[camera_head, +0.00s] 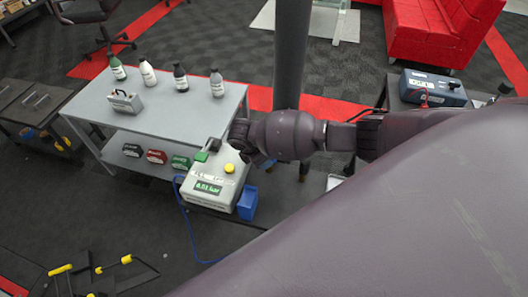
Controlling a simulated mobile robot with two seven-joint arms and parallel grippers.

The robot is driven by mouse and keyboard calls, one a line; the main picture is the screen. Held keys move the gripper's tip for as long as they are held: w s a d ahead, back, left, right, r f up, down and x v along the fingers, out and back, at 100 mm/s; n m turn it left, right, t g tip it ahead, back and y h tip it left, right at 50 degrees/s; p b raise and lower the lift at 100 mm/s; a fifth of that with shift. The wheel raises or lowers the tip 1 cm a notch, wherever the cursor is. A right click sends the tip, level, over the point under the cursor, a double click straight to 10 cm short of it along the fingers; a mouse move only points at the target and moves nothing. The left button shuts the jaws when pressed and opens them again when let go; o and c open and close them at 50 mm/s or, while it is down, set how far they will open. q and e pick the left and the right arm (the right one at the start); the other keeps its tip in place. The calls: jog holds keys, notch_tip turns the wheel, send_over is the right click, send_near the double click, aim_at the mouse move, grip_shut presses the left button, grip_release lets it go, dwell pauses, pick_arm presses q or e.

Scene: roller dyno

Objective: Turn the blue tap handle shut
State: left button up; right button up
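A grey box-shaped unit (208,178) with a green label and a yellow knob (229,168) stands at the front right end of the grey table. My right arm comes in from the right, and its gripper end (241,140) is just behind the unit's back right corner. The fingers are too small and dark to tell open from shut, or whether they touch anything. My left gripper is not in view.
Several bottles and a small grey device (124,101) stand on the grey table (165,118). A blue bin (248,203) is beside the unit, and a blue hose (187,222) hangs to the floor. A grey post (291,55) stands behind my arm.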

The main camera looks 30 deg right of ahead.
jog(key=shift+x, duration=1)
grip_shut()
